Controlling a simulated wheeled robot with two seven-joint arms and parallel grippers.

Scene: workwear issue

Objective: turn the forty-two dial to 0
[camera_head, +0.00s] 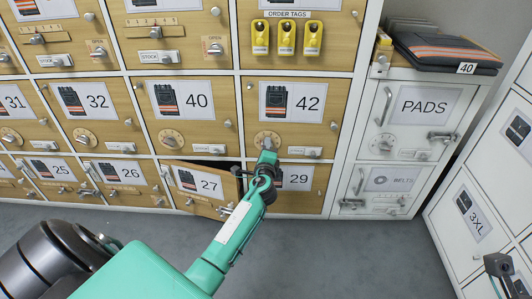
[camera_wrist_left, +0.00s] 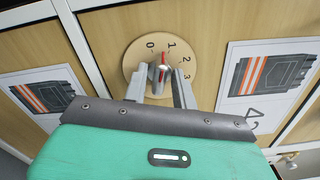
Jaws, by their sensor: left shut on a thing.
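The forty-two dial (camera_head: 267,139) is a round wooden disc on the locker door marked 42 (camera_head: 290,101). In the left wrist view the dial (camera_wrist_left: 137,64) shows the numerals 0, 1, 2 and 3. Its grey knob (camera_wrist_left: 163,66) carries a red line and points up, between 0 and 1. My left gripper (camera_head: 266,154) reaches up to this dial from below. In the left wrist view its two grey fingers (camera_wrist_left: 161,76) are shut on the knob, one on each side. The head view hides the knob behind the gripper.
Below, the door marked 27 (camera_head: 203,184) stands ajar, close to the left of my arm. A latch (camera_head: 303,151) sits right of the dial. The door marked 40 (camera_head: 193,101) has its own dial. A white PADS cabinet (camera_head: 422,107) stands right. Grey floor (camera_head: 340,250) is clear.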

